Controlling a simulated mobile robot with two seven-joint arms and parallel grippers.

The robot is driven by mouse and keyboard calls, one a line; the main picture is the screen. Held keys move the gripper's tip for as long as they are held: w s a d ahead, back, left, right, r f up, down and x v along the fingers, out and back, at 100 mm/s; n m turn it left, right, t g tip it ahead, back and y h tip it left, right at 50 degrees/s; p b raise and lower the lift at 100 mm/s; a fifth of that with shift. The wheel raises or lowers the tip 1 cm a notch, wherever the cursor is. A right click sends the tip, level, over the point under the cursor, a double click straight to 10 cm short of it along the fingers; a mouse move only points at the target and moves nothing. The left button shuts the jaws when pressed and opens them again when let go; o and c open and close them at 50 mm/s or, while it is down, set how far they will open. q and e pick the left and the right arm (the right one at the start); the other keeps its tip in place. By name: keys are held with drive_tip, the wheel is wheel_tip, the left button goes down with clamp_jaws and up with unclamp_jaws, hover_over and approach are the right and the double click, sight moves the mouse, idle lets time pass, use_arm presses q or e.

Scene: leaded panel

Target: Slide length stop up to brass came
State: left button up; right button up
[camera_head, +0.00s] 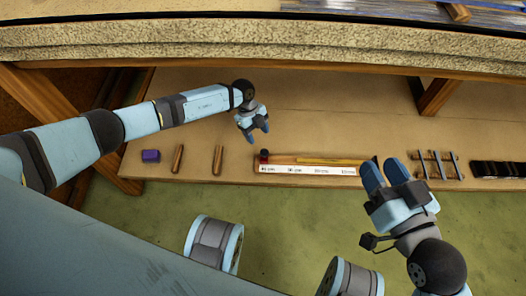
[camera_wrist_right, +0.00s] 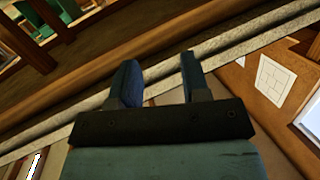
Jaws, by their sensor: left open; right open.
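A small dark block with a reddish part, which looks like the length stop (camera_head: 264,156), sits at the left end of a board with a white printed scale (camera_head: 308,170). A thin yellow strip, which looks like the brass came (camera_head: 328,161), lies along the board to the right of the block. I cannot tell whether they touch. My left gripper (camera_head: 259,132) is open and empty, just above and behind the block. My right gripper (camera_head: 381,163) is open and empty at the board's right end; its parted fingers (camera_wrist_right: 158,65) show in the right wrist view.
On the bench (camera_head: 330,110), a purple block (camera_head: 151,156) and two wooden sticks (camera_head: 178,158) lie left of the board. A slatted metal rack (camera_head: 437,165) and a dark row of pieces (camera_head: 497,169) stand to the right. A shelf edge (camera_head: 250,45) runs behind.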

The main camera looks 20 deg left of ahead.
sight(264, 151)
use_arm(q)
drive_tip(key=b+x, duration=0.2)
drive_tip(key=x, duration=0.5)
drive_tip(key=shift+b, duration=0.35)
drive_tip(key=shift+d+f, duration=0.25)
drive_tip(key=shift+f, duration=0.25)
use_arm(e)
drive_tip(key=shift+w+d+r+n+t+y, duration=0.15)
drive_tip(key=shift+w+d+n+t, duration=0.2)
drive_tip(key=shift+w+n, duration=0.25)
drive_tip(key=shift+w+d+n+t+y, duration=0.15)
drive_tip(key=shift+w+d+n+t, duration=0.1)
drive_tip(key=shift+w+n+t, duration=0.35)
use_arm(q)
drive_tip(key=shift+c, duration=0.2)
use_arm(e)
drive_tip(key=shift+s, duration=0.15)
